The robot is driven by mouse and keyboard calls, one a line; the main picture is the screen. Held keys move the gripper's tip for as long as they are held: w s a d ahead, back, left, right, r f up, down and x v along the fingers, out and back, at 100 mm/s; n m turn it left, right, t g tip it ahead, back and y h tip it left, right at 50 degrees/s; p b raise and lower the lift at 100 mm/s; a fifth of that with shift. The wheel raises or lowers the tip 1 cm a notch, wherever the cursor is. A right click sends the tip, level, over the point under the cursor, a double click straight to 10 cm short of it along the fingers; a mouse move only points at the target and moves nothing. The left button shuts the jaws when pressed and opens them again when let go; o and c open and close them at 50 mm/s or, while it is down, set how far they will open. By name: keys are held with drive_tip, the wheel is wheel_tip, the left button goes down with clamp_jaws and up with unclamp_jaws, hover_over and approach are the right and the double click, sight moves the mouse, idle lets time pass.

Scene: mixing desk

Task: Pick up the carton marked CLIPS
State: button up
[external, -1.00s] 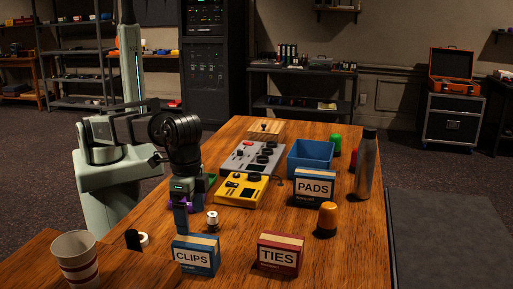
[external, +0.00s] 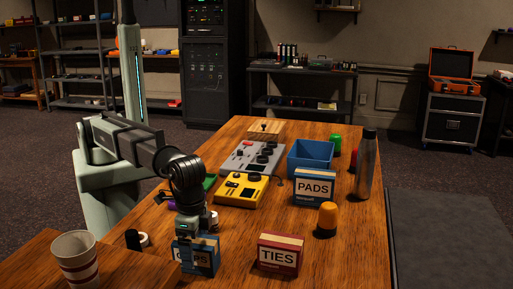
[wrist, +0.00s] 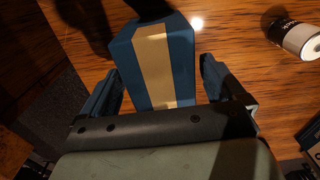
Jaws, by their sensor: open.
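The CLIPS carton (external: 208,262) is a blue box with a tan top, upright at the near left of the table. My arm partly covers its label in the external view. In the wrist view the carton (wrist: 155,60) shows its blue sides and a tan band. My gripper (external: 190,246) is open and pointed down at the carton. In the wrist view my gripper's fingers (wrist: 160,82) stand on either side of the carton, with a small gap visible on the right. I cannot tell whether the left finger touches it.
The red TIES carton (external: 280,254) stands to the right, and the blue PADS carton (external: 314,188) is farther back. A paper cup (external: 75,258) is at the left. A white-and-black cylinder (wrist: 298,38) lies near the carton. An orange-capped object (external: 327,218) stands beyond TIES.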

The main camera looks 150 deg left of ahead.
sight(197, 256)
drive_tip(key=shift+a+f, duration=0.15)
drive_tip(key=shift+f, duration=1.8)
drive_tip(key=shift+c, duration=0.3)
drive_tip(key=c, duration=1.2)
drive_tip(key=shift+r, duration=0.15)
